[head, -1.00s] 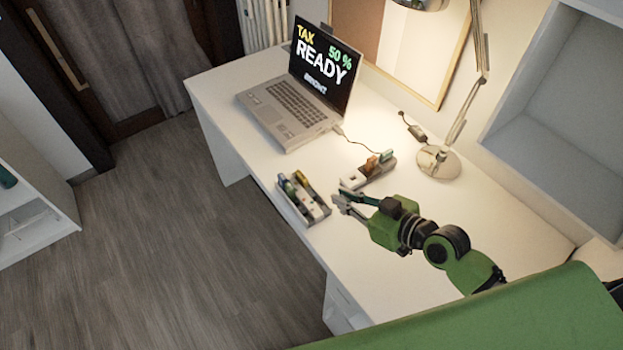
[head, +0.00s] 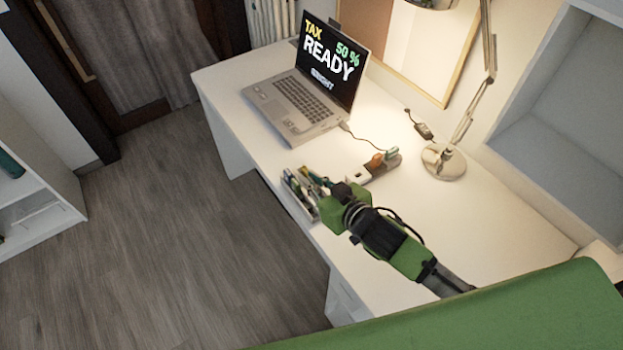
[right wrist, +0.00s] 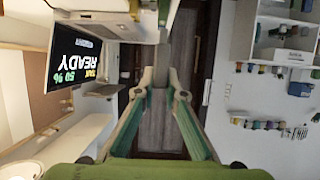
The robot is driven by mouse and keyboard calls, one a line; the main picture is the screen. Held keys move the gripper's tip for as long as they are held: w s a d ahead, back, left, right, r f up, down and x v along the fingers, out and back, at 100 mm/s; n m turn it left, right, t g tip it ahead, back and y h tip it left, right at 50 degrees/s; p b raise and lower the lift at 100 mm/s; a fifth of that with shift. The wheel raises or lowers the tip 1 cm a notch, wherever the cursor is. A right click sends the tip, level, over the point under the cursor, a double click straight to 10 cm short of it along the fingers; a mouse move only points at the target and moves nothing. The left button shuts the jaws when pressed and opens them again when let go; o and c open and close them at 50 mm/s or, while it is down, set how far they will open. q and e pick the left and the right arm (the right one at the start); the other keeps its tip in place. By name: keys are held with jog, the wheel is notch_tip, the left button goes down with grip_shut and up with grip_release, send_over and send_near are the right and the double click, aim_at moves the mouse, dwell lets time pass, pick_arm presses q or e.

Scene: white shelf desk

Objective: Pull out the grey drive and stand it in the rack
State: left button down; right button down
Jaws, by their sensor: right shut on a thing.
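My right gripper (head: 322,183) is over the rack (head: 309,212), a grey holder with several small coloured drives near the desk's front edge. In the right wrist view, its fingers (right wrist: 164,82) are closed on a small, narrow grey piece (right wrist: 163,62), which I take to be the grey drive. My gripper and arm hide part of the rack, and the head view does not show the held piece clearly. A hub (head: 359,176) lies to the right of the rack, with an orange and a green drive plugged in. My left gripper is not in view.
An open laptop (head: 290,100) stands behind the rack, with a cable running to the hub. A desk lamp base (head: 443,163) stands at the right. The white desk (head: 480,215) is clear in front of the lamp.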

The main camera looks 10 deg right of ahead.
jog(key=shift+r, duration=0.1)
jog(key=shift+f+b, duration=1.7)
jog(key=shift+f, duration=1.2)
jog(key=shift+r+p, duration=0.1)
jog(key=shift+p, duration=0.75)
jog(key=shift+f+b, duration=1.25)
jog(key=shift+f, duration=0.9)
jog(key=c, duration=2)
grip_release()
jog(key=shift+s, duration=0.1)
